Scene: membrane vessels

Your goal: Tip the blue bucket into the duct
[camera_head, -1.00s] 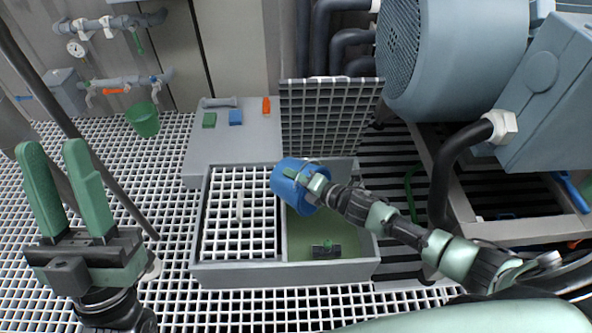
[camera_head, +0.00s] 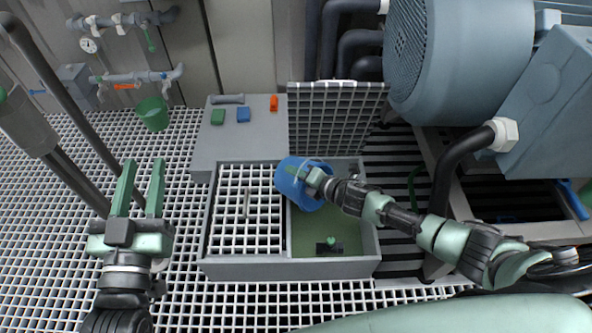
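The blue bucket (camera_head: 295,178) is tilted over the grey duct box (camera_head: 290,268), above the divider between its grated left part and its open right part. My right gripper (camera_head: 312,183) is at the bucket's right side and appears shut on it; its fingertips are mostly hidden against the bucket. The open right part of the duct (camera_head: 308,240) has a green floor with a small dark object (camera_head: 329,247) on it. My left gripper (camera_head: 139,190) is open and empty, left of the duct, with green fingers pointing up. The inside of the bucket is not visible.
A raised grate panel (camera_head: 335,118) stands behind the duct. A grey plate (camera_head: 240,150) behind holds green, blue and orange blocks. A green bucket (camera_head: 153,113) stands at the back left. A large blue-grey motor (camera_head: 460,60) and pipes crowd the right. Grating floor is free at left.

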